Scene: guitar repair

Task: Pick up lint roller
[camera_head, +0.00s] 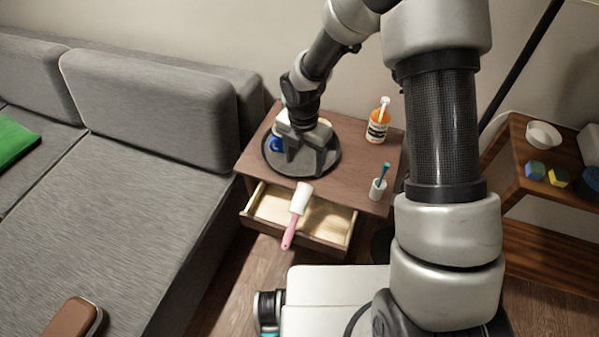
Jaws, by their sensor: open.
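The lint roller (297,213) has a white roll and a pink handle. It lies across the front of the open drawer (334,231), with its handle sticking out over the drawer's front edge. My gripper (306,168) is open and points down over the dark round tray (328,170) on the wooden side table, behind the roller and apart from it. A blue item (276,145) sits on the tray beside my gripper, partly hidden by it.
An orange pump bottle (378,122) and a white cup with a teal stick (378,189) stand on the table's right side. A grey sofa (150,110) is at the left. A wooden shelf (510,185) with a bowl and small blocks is at the right.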

